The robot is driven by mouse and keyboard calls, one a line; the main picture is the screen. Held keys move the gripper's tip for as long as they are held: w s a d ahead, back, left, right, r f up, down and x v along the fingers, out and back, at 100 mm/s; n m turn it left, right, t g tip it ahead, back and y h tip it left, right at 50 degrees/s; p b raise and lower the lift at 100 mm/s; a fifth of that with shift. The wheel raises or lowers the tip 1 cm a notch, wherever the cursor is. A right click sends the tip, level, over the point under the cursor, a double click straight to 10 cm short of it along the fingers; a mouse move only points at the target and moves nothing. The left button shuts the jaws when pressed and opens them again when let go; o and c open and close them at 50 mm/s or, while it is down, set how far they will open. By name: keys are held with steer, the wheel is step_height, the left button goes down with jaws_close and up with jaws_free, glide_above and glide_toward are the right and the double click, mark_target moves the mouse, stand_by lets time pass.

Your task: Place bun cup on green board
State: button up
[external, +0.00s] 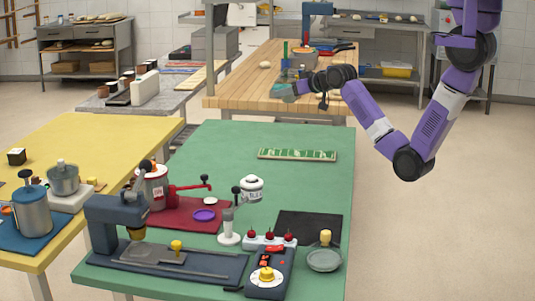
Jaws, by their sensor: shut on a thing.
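My gripper (300,87) is at the end of the purple arm, over the near part of the wooden table (240,92). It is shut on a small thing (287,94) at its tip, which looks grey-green. It is too small to tell for sure whether this is the bun cup. The green board (297,154), a flat strip with pale marks and a light edge, lies on the green table (230,150), nearer the camera than my gripper and apart from it. No other bun cup can be made out clearly.
A black mat (308,227), a dark red mat (180,222) and a blue-grey press (117,222) occupy the near half of the green table. Bare surface surrounds the green board. A yellow table (70,150) stands at left. Pots and a blue device (317,10) stand around the wooden table.

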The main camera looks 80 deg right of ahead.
mark_target(296, 153)
steer(key=s+d, duration=0.3)
steer(key=d, duration=0.1)
steer(key=shift+h, duration=0.3)
steer(key=f, duration=1.9)
steer(key=shift+w+a+f, duration=0.1)
steer(key=shift+a+f, duration=0.15)
steer(key=shift+f, duration=0.05)
steer(key=shift+f, duration=0.15)
steer(key=o, duration=1.4)
steer(key=shift+c, duration=0.2)
